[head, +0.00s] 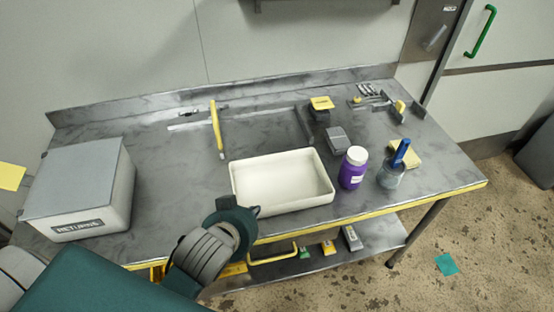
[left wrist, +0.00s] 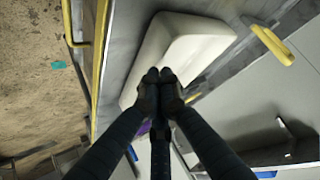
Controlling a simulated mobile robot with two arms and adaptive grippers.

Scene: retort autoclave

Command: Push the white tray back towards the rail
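The white tray (head: 282,204) lies near the front edge of the steel table, left of a purple jar. It looks empty. My left gripper (head: 254,211) is at the tray's front left corner. In the left wrist view, its dark fingers (left wrist: 159,76) are together and overlap the near part of the tray (left wrist: 150,53). Nothing shows between them. I cannot tell whether they touch the tray. My right gripper is in neither view.
A purple jar (head: 353,168) and a beaker with a blue-handled tool (head: 390,177) stand right of the tray. A grey box (head: 84,188) is far left. Small blocks (head: 338,139) sit behind right.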

